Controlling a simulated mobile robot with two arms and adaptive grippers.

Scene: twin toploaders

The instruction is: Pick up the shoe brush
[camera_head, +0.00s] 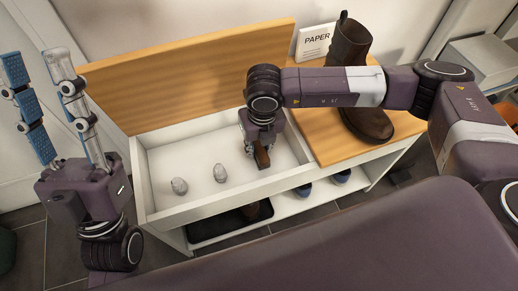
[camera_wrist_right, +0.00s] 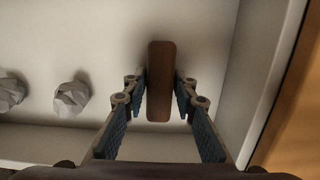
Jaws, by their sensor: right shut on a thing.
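The shoe brush (camera_head: 262,158) is a brown block inside the white open compartment (camera_head: 158,160) of the bench, near its right end. In the right wrist view the brush (camera_wrist_right: 160,75) stands out lengthwise between the two blue-padded fingers. My right gripper (camera_head: 256,146) reaches down into the compartment and is shut on the brush; in the right wrist view the gripper (camera_wrist_right: 160,92) has a finger on each side of it. Whether the brush touches the floor I cannot tell. My left gripper (camera_head: 36,62) is open and empty, pointing up left of the bench.
Two crumpled grey-white balls (camera_head: 179,186) (camera_head: 220,172) lie in the compartment. The raised wooden lid (camera_head: 180,70) stands behind it. A brown boot (camera_head: 366,120) and a PAPER sign (camera_head: 314,42) stand on the closed wooden top at right. Shoes sit on the shelf below.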

